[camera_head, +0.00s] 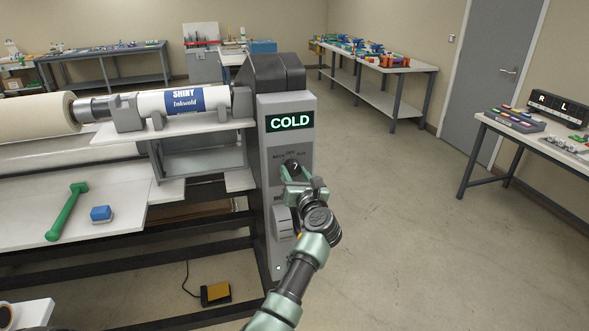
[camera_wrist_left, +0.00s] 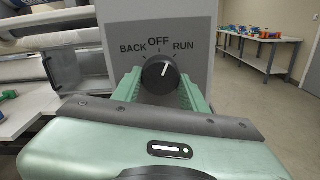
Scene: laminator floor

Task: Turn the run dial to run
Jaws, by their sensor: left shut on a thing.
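The run dial (camera_head: 293,165) is a round black knob on the grey end panel of the laminator, below a lit screen (camera_head: 290,121) that reads COLD. In the left wrist view the dial (camera_wrist_left: 160,72) has BACK, OFF and RUN printed around it. Its white pointer line is nearly upright, leaning a little right of OFF, towards RUN. My left gripper (camera_head: 296,174) faces the panel, and its green fingers (camera_wrist_left: 160,92) are shut on the dial, one at each side. My right gripper is not in view.
A printed roll (camera_head: 184,101) and a cream roll (camera_head: 35,115) lie across the laminator at left. A yellow pedal (camera_head: 216,293) sits on the floor. Floor to the right is clear.

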